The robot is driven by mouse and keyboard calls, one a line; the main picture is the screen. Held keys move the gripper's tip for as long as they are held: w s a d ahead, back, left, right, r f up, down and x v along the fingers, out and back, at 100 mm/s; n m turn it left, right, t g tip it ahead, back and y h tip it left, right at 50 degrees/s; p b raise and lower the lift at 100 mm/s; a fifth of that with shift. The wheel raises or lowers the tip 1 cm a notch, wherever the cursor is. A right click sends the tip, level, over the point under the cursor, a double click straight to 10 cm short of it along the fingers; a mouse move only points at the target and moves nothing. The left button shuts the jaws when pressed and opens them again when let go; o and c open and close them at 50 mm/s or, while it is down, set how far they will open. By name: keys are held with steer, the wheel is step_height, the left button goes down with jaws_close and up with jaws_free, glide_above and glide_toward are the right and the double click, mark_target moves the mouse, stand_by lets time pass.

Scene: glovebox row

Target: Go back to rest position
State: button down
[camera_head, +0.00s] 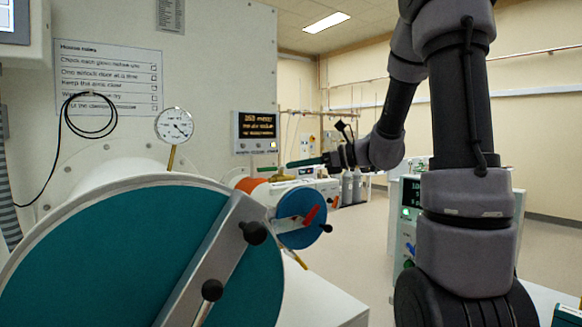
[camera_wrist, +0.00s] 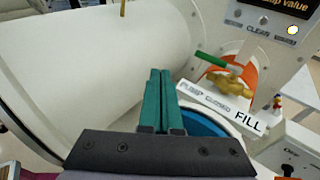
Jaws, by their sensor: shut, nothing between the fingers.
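My gripper (camera_wrist: 158,98) shows in the wrist view with its two teal fingers side by side, shut and empty. In the head view my gripper (camera_head: 303,163) is at the end of my outstretched arm, above the small airlock, with its fingers pointing left. In the wrist view a brass valve (camera_wrist: 230,84) with a green handle (camera_wrist: 217,62) lies to the right of the fingers, apart from them in the picture. A label bar with "PUMP", "CLOSED" and "FILL" (camera_wrist: 215,103) is below the valve.
The large teal airlock door (camera_head: 110,255) fills the lower left of the head view. A gauge (camera_head: 174,125) and a lit display (camera_head: 255,127) are on the glovebox wall. Open floor (camera_head: 350,238) lies beyond.

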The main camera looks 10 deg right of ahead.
steer(key=shift+s, duration=0.15)
steer(key=s+a+f+n+g+h, duration=0.1)
steer(key=s+a+n+g+h, duration=0.25)
steer(key=s+n, duration=0.85)
steer(key=s+d+n+t+h, duration=0.2)
steer(key=s+d+n+h, duration=0.6)
steer(key=s, duration=0.1)
steer(key=shift+s+d+r+t, duration=0.3)
steer(key=shift+s+t, duration=0.05)
steer(key=shift+s, duration=0.05)
stand_by(5.4)
